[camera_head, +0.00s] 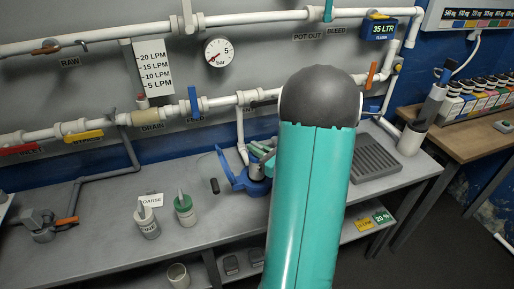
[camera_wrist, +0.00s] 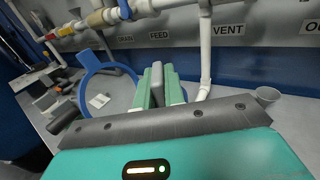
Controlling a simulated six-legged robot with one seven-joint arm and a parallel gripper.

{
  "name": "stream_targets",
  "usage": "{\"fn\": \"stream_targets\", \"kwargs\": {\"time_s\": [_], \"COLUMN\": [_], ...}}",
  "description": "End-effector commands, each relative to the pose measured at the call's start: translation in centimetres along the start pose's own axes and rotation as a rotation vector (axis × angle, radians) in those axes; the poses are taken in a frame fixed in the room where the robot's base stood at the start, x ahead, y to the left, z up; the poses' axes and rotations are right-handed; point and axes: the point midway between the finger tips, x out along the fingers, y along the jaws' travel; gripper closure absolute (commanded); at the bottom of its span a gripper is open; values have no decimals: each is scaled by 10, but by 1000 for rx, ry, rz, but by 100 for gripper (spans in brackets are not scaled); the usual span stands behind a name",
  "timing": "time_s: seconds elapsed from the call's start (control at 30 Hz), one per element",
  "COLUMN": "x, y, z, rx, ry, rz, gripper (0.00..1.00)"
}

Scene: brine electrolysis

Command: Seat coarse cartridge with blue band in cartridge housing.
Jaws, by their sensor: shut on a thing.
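My gripper (camera_head: 264,158) is partly hidden behind my teal arm in the head view, over the blue cartridge housing (camera_head: 257,186) on the bench. In the wrist view my green fingers (camera_wrist: 158,88) are shut on a grey upright piece, which looks like a cartridge handle (camera_wrist: 157,80). The cartridge body and any blue band are hidden below, so I cannot tell how deep it sits. The housing's blue ring (camera_head: 223,160) stands swung up at the left; it also shows in the wrist view (camera_wrist: 98,68).
A cartridge with a grey top (camera_head: 147,224) and one with a green band (camera_head: 185,211) stand on the bench near a COARSE card (camera_head: 151,200). White pipes (camera_head: 240,98) with valves run behind. A grey ribbed tray (camera_head: 376,158) lies at the right.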

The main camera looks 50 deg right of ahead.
Motion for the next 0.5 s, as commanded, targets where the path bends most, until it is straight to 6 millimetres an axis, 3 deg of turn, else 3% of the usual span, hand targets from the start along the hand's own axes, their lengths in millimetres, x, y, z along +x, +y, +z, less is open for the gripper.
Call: {"fn": "stream_targets", "kwargs": {"time_s": [0.5], "x": [0], "y": [0], "z": [-8], "rx": [0], "ry": [-2], "rz": [0], "gripper": [100]}}
